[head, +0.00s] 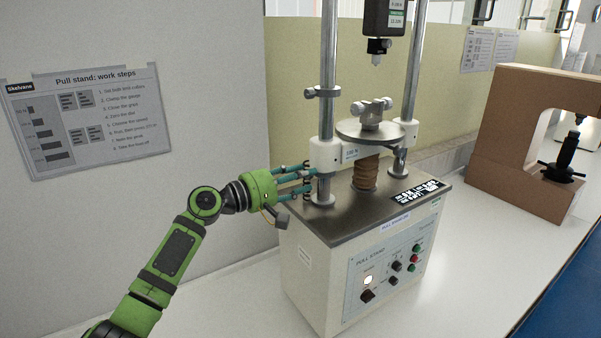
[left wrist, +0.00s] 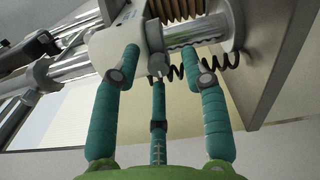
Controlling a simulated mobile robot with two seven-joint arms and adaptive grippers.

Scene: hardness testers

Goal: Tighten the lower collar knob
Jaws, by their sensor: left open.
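The pull stand (head: 360,225) has two chrome columns. An upper collar (head: 325,91) with a small side knob sits on the left column, above the white crosshead (head: 328,152). My left gripper (head: 308,181), with three teal fingers, is open at the left column, just below the crosshead. My right gripper is out of view.
A black coiled cord (left wrist: 190,70) runs behind the fingertips. A round plate with a clamp (head: 370,128) sits above brown bellows (head: 365,174). A brown tester (head: 500,140) stands to the right. The white bench (head: 470,240) is bare in front of it.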

